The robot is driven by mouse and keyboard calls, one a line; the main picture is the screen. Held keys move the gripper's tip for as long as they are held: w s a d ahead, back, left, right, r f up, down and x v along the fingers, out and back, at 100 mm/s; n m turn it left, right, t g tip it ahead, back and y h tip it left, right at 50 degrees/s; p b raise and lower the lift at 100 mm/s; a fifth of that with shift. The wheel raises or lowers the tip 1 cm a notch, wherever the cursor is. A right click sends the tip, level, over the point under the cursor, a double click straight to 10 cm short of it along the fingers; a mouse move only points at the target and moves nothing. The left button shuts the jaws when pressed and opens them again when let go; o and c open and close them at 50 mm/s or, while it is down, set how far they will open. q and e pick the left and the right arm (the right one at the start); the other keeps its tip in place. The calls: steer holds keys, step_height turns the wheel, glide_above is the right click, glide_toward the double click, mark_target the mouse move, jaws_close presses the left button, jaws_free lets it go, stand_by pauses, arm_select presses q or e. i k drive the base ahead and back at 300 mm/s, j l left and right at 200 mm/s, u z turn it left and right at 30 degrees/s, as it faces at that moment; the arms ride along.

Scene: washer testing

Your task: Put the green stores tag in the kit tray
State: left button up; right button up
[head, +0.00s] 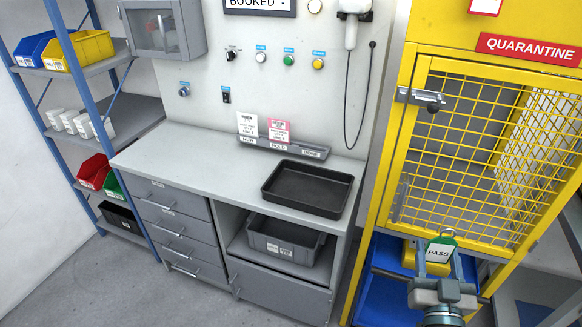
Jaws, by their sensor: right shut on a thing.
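A green tag (441,240) with a white label reading PASS is held upright between the fingers of my right gripper (438,262), in front of the yellow cage at the lower right. My right gripper is shut on it. A black, shallow tray (268,192), which looks like the kit tray, lies on the right end of the grey bench and looks empty. The tag is apart from the tray, to its right and nearer to me. My left gripper is not in view.
The yellow quarantine cage (383,175) stands just right of the bench (190,150). A card rack (285,147) with a white and a pink card stands behind the tray. A grey bin (285,242) sits on the shelf below. The bench left of the tray is clear.

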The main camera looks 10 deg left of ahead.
mark_target(308, 192)
steer(key=i+j+z, duration=0.2)
steer(key=j, duration=1.8)
steer(key=j+z, duration=0.2)
steer(key=j, duration=1.8)
steer(key=i, duration=0.05)
